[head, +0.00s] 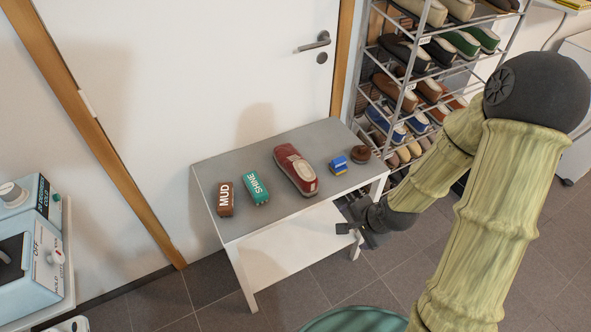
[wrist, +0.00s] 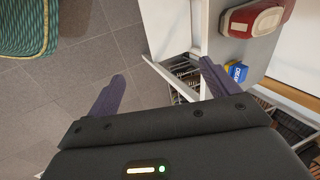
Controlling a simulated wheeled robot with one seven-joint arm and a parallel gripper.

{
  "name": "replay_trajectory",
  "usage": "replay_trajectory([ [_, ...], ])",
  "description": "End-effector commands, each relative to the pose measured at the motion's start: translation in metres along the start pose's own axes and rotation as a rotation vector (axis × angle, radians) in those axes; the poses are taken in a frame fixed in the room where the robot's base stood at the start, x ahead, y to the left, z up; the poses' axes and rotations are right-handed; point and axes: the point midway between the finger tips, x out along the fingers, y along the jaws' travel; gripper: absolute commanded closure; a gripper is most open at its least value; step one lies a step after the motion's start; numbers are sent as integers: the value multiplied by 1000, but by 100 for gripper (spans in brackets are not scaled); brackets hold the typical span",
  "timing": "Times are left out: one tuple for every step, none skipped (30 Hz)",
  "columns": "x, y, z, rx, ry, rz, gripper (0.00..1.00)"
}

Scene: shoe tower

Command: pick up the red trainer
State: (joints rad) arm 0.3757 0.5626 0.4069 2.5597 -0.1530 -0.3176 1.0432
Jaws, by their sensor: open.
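The red trainer (head: 296,169) lies on the grey top of a small white table (head: 222,178), near its middle. It is dark red with a pale toe and sole edge. Part of the trainer (wrist: 257,20) also shows at the top right of the wrist view, cut off by the frame's edge. My gripper (head: 352,243) is off the table's front right corner, apart from the trainer and lower than the tabletop in the picture. In the wrist view my gripper (wrist: 160,85) has its two fingers spread, with nothing held between them.
On the table are a brown MUD block (head: 225,199), a green SHINE block (head: 255,188), a blue and yellow item (head: 338,166) and a round brown item (head: 360,154). A shoe rack (head: 405,92) stands behind right. A door (head: 200,80) is behind the table.

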Motion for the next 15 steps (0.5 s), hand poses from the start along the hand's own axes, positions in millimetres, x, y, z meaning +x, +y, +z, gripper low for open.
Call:
replay_trajectory([
  [16, 1, 4, 117, -31, -40, 13],
  [22, -1, 6, 190, -47, -67, 13],
  [30, -5, 9, 286, -70, -106, 13],
  [36, -8, 12, 360, -90, -135, 13],
  [40, -11, 14, 437, -112, -164, 13],
  [46, -16, 16, 542, -144, -204, 13],
  [50, -20, 18, 622, -169, -234, 13],
  [53, -24, 19, 703, -196, -263, 13],
  [56, -30, 20, 813, -235, -305, 13],
  [58, -34, 20, 896, -267, -336, 13],
  [58, -39, 20, 981, -300, -366, 13],
  [59, -46, 19, 1089, -345, -407, 13],
  [58, -50, 18, 1166, -379, -435, 13],
  [58, -54, 16, 1240, -412, -462, 13],
  [56, -59, 13, 1326, -452, -494, 13],
])
